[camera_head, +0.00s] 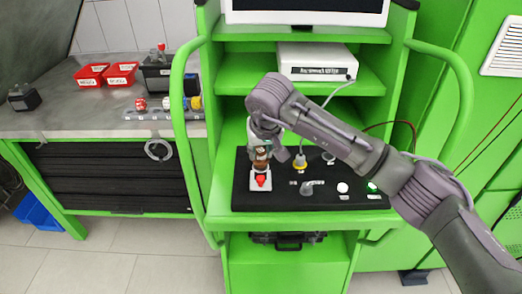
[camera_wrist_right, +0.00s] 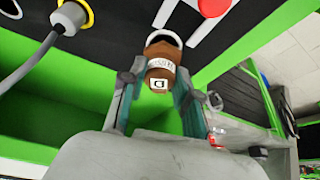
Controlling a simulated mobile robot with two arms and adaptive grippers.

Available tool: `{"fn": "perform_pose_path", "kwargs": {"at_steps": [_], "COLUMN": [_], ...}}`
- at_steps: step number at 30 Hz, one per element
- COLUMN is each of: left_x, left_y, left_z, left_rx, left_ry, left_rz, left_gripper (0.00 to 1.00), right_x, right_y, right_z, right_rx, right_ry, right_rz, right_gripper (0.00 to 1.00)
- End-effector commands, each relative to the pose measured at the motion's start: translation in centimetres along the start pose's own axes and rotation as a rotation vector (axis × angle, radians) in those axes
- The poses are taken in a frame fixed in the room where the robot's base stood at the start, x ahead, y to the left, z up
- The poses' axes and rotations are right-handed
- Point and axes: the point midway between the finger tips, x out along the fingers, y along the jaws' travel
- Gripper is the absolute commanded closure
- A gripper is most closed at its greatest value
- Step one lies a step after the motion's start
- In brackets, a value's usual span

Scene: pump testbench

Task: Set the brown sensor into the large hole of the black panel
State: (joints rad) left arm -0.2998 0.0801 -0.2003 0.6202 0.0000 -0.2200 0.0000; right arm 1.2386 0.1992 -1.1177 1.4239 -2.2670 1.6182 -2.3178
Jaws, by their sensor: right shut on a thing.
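The brown sensor (camera_wrist_right: 161,67), with a pale label band, sits between the two fingers of my right gripper (camera_wrist_right: 157,82) in the right wrist view. The gripper is shut on it. In the head view the brown sensor (camera_head: 261,157) is at the left back part of the black panel (camera_head: 325,172), behind a red knob (camera_head: 262,181). A white rim (camera_wrist_right: 164,38) shows at the sensor's far end; I cannot tell whether the sensor is in the large hole or just above it. My left gripper is out of view.
A yellow-ringed connector (camera_head: 300,163) with a grey cable stands on the panel, right of the sensor. A white box (camera_head: 315,62) is on the shelf above.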

Motion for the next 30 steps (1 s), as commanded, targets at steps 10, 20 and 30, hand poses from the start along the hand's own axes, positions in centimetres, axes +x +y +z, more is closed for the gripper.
{"fn": "perform_pose_path", "kwargs": {"at_steps": [10, 20, 30], "left_x": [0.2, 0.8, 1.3], "left_y": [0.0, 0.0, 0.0], "left_z": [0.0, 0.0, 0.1], "left_rx": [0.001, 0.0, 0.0], "left_ry": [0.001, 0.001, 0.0], "left_rz": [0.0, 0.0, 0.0], "left_gripper": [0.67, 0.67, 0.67], "right_x": [0.2, 0.8, 1.3], "right_y": [0.0, 0.0, 0.0], "right_z": [0.1, 0.3, 0.5], "right_rx": [0.0, 0.0, 0.0], "right_ry": [0.001, 0.001, 0.001], "right_rz": [0.0, 0.0, -0.001], "right_gripper": [0.94, 0.94, 0.94]}}
